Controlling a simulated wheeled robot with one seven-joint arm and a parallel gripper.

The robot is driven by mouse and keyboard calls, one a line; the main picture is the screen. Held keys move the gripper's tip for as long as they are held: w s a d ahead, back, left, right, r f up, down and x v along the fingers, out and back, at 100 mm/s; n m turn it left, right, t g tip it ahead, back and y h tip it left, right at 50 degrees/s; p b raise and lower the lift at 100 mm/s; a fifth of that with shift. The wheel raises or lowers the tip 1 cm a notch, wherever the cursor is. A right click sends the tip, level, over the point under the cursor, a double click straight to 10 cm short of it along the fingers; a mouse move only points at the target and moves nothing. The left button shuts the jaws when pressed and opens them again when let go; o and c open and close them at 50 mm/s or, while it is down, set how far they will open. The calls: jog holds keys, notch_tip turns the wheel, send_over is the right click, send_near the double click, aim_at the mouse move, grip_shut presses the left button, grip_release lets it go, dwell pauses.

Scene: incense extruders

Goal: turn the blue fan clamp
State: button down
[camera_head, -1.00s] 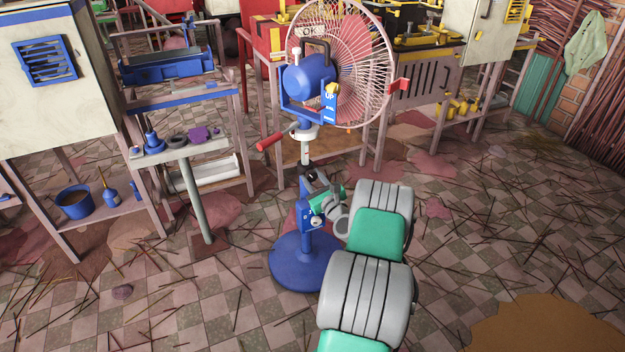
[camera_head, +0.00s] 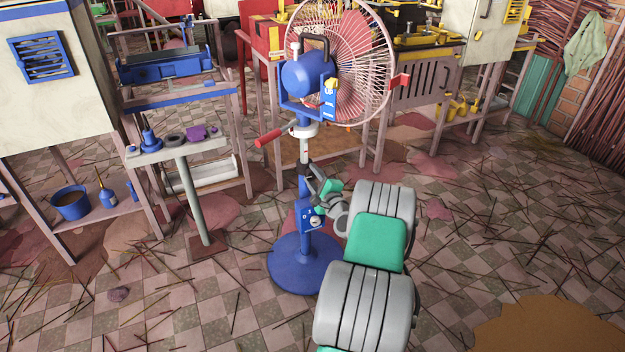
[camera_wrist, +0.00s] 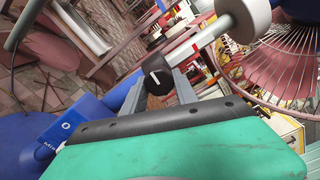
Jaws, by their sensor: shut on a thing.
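The blue pedestal fan (camera_head: 308,85) stands upright on a round blue base (camera_head: 305,265). My gripper (camera_head: 311,175) is at its pole, below the white collar (camera_head: 303,130). In the wrist view, a black clamp knob (camera_wrist: 157,74) with a white line sits beside the white pole (camera_wrist: 205,36). The grey fingers of my gripper (camera_wrist: 158,88) are on either side of the knob, shut on it. The white line points up and left there. In the head view my gripper hides most of the knob.
A blue control box (camera_head: 312,220) is on the pole just below my gripper. A red handle (camera_head: 269,139) sticks out left. A small table (camera_head: 180,148) with tools stands to the left. Thin sticks litter the open floor at right.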

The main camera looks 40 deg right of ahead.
jog(key=shift+n+b, duration=0.35)
jog(key=shift+n, duration=0.85)
jog(key=c, duration=1)
grip_release()
jog(key=shift+o, duration=0.2)
jog(key=shift+s, duration=0.1)
jog(key=p+v, duration=0.2)
jog(key=v, duration=0.5)
jog(key=shift+s, duration=0.3)
jog(key=shift+a+r, duration=0.1)
jog(key=shift+a, duration=0.05)
